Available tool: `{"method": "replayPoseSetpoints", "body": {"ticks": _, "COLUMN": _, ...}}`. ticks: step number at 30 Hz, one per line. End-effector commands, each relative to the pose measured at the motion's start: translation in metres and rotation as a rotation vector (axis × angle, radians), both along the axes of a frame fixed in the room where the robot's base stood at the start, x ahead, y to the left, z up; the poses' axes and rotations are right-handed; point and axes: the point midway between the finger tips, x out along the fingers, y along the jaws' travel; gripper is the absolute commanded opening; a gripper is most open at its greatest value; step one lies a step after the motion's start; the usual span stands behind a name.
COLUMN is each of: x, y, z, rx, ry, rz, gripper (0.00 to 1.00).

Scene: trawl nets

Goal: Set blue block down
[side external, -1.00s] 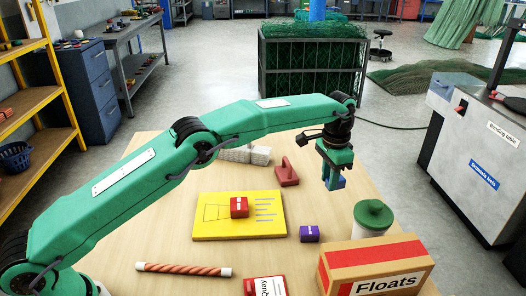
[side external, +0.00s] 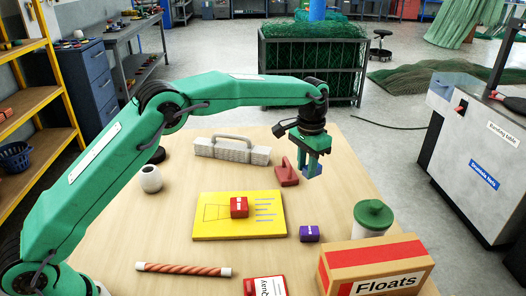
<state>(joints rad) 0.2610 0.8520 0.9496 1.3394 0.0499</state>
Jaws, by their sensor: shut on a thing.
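My gripper (side external: 313,170) is at the right rear of the wooden table, pointing down. It is shut on the blue block (side external: 309,172), which it holds above the table. The fingers hide part of the block. The gap below the block is hard to judge. A red block (side external: 239,207) sits on the yellow board (side external: 218,231), left of and nearer than my gripper.
A purple block (side external: 309,233) lies right of the board. A red tool (side external: 287,175) lies close left of my gripper, a grey handled block (side external: 232,150) further left. A lidded jar (side external: 373,217) and Floats box (side external: 375,268) stand front right. A white pot (side external: 151,179) stands left.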

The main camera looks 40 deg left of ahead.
Motion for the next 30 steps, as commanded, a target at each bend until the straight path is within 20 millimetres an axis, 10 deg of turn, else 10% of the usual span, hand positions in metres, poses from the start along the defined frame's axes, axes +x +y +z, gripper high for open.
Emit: {"method": "replayPoseSetpoints", "body": {"ticks": 30, "x": -0.138, "y": 0.112, "z": 0.023, "rx": -0.001, "ry": -0.001, "rz": 0.578, "gripper": 0.04}}
